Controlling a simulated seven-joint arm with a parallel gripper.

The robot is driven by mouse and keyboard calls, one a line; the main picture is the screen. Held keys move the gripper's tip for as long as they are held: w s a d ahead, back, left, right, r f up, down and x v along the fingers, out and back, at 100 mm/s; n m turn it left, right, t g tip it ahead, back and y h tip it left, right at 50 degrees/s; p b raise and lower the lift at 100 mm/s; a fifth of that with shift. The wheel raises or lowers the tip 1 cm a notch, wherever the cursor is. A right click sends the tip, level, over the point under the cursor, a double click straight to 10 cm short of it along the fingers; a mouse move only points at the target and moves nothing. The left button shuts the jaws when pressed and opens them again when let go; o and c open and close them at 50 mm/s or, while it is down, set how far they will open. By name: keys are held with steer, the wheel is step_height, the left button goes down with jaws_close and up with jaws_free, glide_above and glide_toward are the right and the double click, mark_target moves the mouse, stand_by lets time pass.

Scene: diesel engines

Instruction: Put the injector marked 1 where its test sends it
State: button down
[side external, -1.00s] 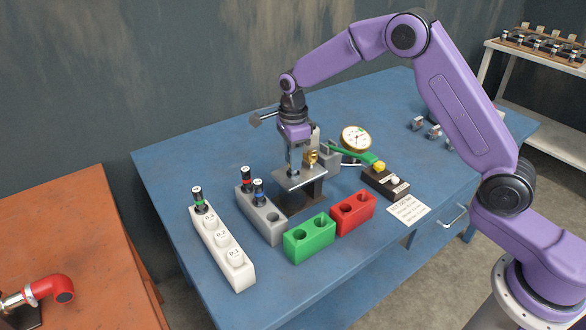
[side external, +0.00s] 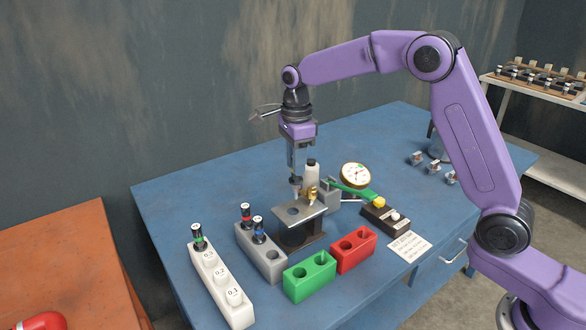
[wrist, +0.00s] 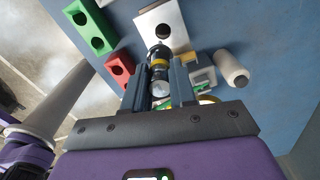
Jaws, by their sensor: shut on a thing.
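My gripper (side external: 296,180) is shut on an injector with a yellow band (wrist: 160,65). It holds the injector upright above the metal plate of the test stand (side external: 312,211); the plate's hole shows empty. The number on the injector's cap is too small to read. In the wrist view the injector sits between the two fingers of my gripper (wrist: 160,85). A green block (side external: 310,276) and a red block (side external: 353,250) each have two empty holes. A dial gauge (side external: 355,175) stands behind the stand. A printed card (side external: 409,246) lies at the right, its text unreadable.
A grey block (side external: 268,262) holds a red-banded and a blue-banded injector. A white block (side external: 222,284) marked 0.3, 0.2, 0.1 has a green-banded injector at its far end.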

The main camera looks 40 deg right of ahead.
steer(key=s+d+f, duration=0.2)
steer(key=s, duration=0.5)
steer(key=s+d+f, duration=0.1)
steer(key=s+d, duration=0.2)
steer(key=s, duration=0.4)
step_height(320, 180, down, 9)
steer(key=shift+a+f, duration=0.15)
stand_by(0.7)
steer(key=shift+s+f, duration=0.1)
steer(key=shift+f, duration=0.05)
stand_by(0.5)
steer(key=c, duration=0.5)
jaws_free()
steer(key=shift+r, duration=4)
